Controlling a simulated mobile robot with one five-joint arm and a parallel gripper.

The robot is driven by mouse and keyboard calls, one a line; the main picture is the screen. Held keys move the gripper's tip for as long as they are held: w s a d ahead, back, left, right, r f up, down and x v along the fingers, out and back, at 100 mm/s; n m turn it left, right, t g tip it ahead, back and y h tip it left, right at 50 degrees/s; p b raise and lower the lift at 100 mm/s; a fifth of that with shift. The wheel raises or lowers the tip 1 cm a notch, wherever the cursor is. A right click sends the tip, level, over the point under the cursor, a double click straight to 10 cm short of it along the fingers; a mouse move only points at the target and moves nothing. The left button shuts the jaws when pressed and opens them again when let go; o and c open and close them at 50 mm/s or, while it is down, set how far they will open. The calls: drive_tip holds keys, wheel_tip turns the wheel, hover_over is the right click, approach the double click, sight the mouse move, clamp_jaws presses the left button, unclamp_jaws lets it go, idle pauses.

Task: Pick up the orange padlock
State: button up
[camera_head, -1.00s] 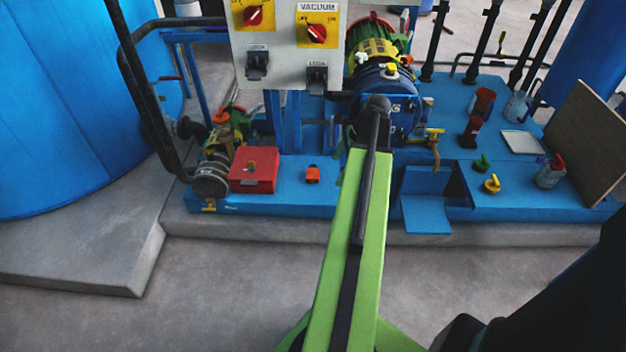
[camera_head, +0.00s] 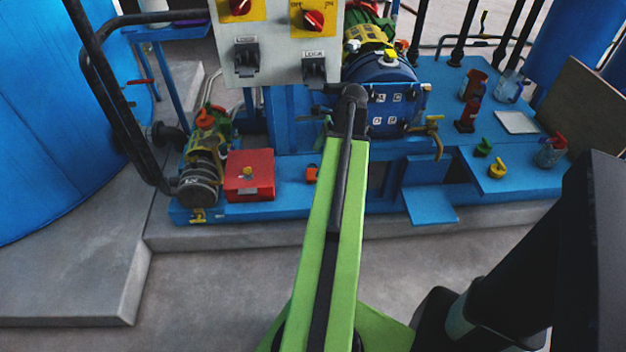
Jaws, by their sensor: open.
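The orange padlock (camera_head: 312,173) is a small orange block on the blue platform (camera_head: 292,193). It sits to the right of a red box (camera_head: 249,178) with a yellow knob. It is just left of my green arm link, which covers part of it or nearly touches its outline in the picture. My gripper cannot be made out in this view. Dark parts of my own body fill the lower right.
A white control panel (camera_head: 280,52) with red knobs stands behind the padlock. A blue pump (camera_head: 385,85) is to its right. Yellow (camera_head: 497,170) and green (camera_head: 483,149) small items lie farther right. The concrete floor (camera_head: 220,290) in front is clear.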

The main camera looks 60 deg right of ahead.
sight(313, 170)
drive_tip(key=b+x, duration=0.5)
drive_tip(key=shift+s+d+f, duration=0.15)
drive_tip(key=shift+f, duration=0.2)
drive_tip(key=shift+r, duration=0.2)
drive_tip(key=c, duration=1.5)
drive_tip(key=shift+o, duration=0.2)
